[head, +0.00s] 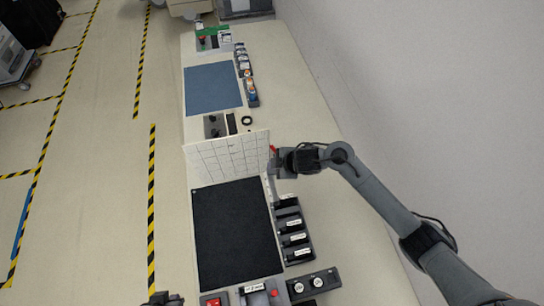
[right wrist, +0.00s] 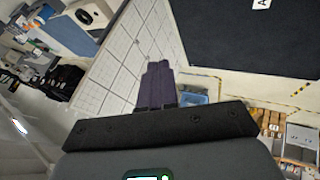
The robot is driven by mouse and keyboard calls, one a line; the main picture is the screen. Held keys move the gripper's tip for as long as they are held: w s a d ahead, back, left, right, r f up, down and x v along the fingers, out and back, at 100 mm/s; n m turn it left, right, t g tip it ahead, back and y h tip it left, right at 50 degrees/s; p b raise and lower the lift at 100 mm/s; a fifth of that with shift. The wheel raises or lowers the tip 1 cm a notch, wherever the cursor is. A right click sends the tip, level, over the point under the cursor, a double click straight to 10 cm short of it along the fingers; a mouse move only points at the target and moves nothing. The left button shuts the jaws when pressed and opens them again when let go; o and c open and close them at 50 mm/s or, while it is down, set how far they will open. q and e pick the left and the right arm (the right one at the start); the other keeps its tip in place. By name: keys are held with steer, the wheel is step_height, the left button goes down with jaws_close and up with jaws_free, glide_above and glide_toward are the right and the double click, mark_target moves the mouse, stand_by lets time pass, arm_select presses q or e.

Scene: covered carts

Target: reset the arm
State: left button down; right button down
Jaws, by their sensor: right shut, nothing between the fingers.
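My right arm reaches in from the lower right in the head view. My right gripper (head: 272,182) is beside the right end of the white gridded panel (head: 228,156), near the top right corner of the dark mat (head: 235,235). In the right wrist view its dark fingers (right wrist: 158,68) are together, with nothing between them. The white panel (right wrist: 118,58) is to their left and the dark mat (right wrist: 250,35) to their upper right. A small dark part at the bottom edge of the head view may be my left gripper (head: 162,299); its fingers cannot be made out.
A row of dark labelled holders (head: 293,240) lies right of the dark mat. A blue mat (head: 213,88) and small items are farther up the table. Labelled boxes (head: 315,285) stand at the front. The table's right strip (head: 305,95) is clear beside the wall.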

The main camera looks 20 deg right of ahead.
steer(key=s+a+f+m+g+y+p, duration=0.15)
steer(key=s+a+f, duration=0.25)
steer(key=s, duration=0.7)
steer(key=s+a+f+m+g+p, duration=0.1)
steer(key=s+a+f+m, duration=0.2)
steer(key=s, duration=0.7)
steer(key=s+d+r+m+h+p, duration=0.1)
steer(key=s+d+r+m+h, duration=0.4)
steer(key=s+d+r+m, duration=0.4)
steer(key=shift+d+r, duration=2)
steer(key=shift+d, duration=0.3)
